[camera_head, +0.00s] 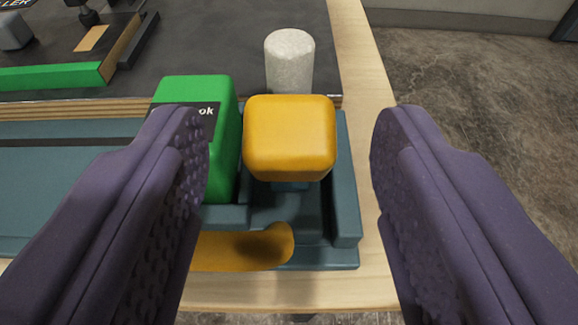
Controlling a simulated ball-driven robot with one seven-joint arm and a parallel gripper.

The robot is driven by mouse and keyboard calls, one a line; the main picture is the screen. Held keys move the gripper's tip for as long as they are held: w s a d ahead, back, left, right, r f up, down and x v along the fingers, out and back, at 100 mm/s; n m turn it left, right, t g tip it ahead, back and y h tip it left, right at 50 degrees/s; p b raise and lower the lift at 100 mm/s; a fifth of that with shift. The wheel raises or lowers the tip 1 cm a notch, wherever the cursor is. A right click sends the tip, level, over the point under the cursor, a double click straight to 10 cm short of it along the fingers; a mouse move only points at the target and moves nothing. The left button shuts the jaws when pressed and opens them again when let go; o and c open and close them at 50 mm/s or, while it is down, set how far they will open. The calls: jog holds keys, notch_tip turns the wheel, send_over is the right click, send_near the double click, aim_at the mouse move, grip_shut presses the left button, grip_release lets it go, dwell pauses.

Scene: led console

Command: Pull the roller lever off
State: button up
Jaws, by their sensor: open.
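My gripper (290,130) is open, its two purple fingers at the left and right of the view with a wide gap between them. A yellow-orange rounded block (290,138), which looks like a lever knob, shows between the fingers, apart from both. It stands in a blue-grey housing (346,205) at the table edge. I cannot tell for sure that it is the roller lever. A green block (190,88) with partly hidden lettering stands directly left of it; the left finger covers part of the green block. A yellow rounded bar (245,250) lies low in front, partly hidden by the left finger.
A pale grey cylinder (290,58) stands just behind the yellow block. A green bar (55,76) and other console parts lie on the dark panel (210,35) at the back left. The wooden table edge (368,70) runs along the right, with open floor (470,90) beyond.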

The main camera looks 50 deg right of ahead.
jog(key=p+v, duration=0.1)
jog(key=v, duration=0.6)
jog(key=shift+s+a, duration=0.25)
jog(key=shift+a, duration=0.05)
jog(key=shift+r, duration=0.1)
jog(key=w+a+y+b, duration=0.4)
jog(key=w+a+y, duration=0.2)
jog(key=w+a, duration=0.4)
jog(key=w+a+r+n+t+y+b, duration=0.25)
jog(key=w+r, duration=0.35)
jog(key=r, duration=0.3)
jog(key=w+a+r+n+t+y+b, duration=0.1)
jog(key=w+r+y, duration=0.4)
jog(key=r, duration=0.5)
jog(key=s+d+r+n+t+b, duration=0.1)
jog(key=s+d+r+n+b, duration=0.1)
jog(key=r, duration=0.9)
jog(key=s+d+r+n+t+b, duration=0.1)
jog(key=s+d+r+n+b, duration=0.15)
jog(key=r, duration=0.75)
jog(key=s+d+r+n+h, duration=0.1)
jog(key=s+d+r, duration=0.2)
jog(key=s+r, duration=0.3)
jog(key=s+d+r+n+h+b, duration=0.1)
jog(key=s+d+r, duration=0.3)
jog(key=s+r, duration=0.2)
notch_tip(320, 180, up, 2)
jog(key=shift+s+d+r+t, duration=0.1)
jog(key=shift+s+d+t, duration=0.15)
jog(key=shift+s+t, duration=0.15)
